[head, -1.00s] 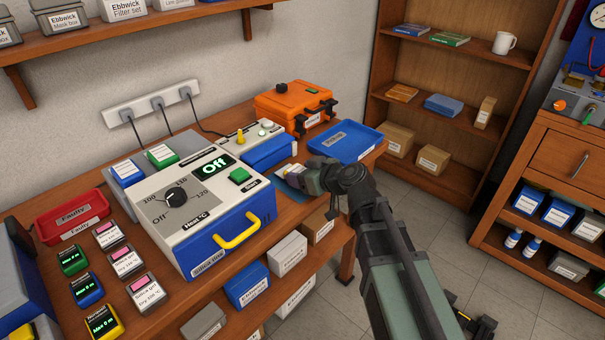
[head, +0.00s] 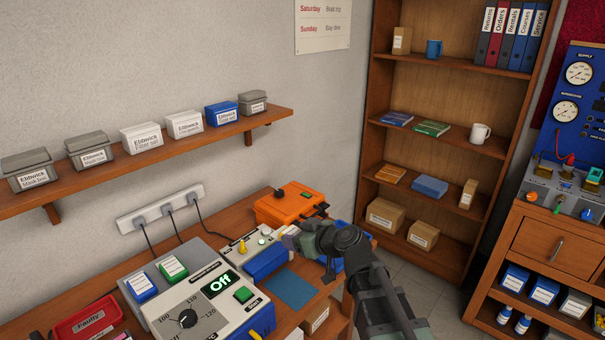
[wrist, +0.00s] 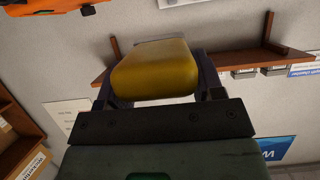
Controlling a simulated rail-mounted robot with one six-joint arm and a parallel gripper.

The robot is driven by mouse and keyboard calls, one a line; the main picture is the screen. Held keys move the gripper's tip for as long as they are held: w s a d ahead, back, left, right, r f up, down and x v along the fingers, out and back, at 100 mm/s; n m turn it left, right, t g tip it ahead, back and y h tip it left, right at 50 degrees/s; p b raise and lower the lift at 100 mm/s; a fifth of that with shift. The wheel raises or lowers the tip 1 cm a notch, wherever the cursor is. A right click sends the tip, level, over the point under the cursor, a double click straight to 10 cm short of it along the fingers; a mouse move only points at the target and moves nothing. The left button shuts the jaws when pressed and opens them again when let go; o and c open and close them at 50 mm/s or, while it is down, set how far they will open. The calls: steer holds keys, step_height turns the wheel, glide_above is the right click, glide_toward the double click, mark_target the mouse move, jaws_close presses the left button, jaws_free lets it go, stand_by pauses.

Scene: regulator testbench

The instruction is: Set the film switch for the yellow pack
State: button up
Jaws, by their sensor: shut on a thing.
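My gripper (head: 290,234) is shut on a yellow pack (wrist: 155,70), which sits between the two fingers in the wrist view. In the head view the pack is too small to make out clearly at the fingertips. The gripper is up above the back of the bench, just right of a pale device with a yellow lever (head: 243,247) and a round pale button (head: 262,240). A blue block (head: 266,263) forms the front of that device. I cannot tell which control is the film switch, nor read its setting.
A blue mat (head: 291,290) lies bare on the bench. An orange case (head: 288,204) stands behind the gripper, and a blue tray (head: 329,270) is partly hidden by my arm. A hot-plate device (head: 205,310) reading "Off" stands front left. A wall shelf (head: 150,160) holds boxes.

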mark_target(299, 295)
steer(key=shift+f, duration=0.1)
stand_by(0.8)
step_height(299, 295, down, 20)
steer(key=b, duration=2)
steer(key=shift+r, duration=0.3)
steer(key=shift+f, duration=0.25)
steer(key=o, duration=1)
steer(key=shift+r, duration=0.1)
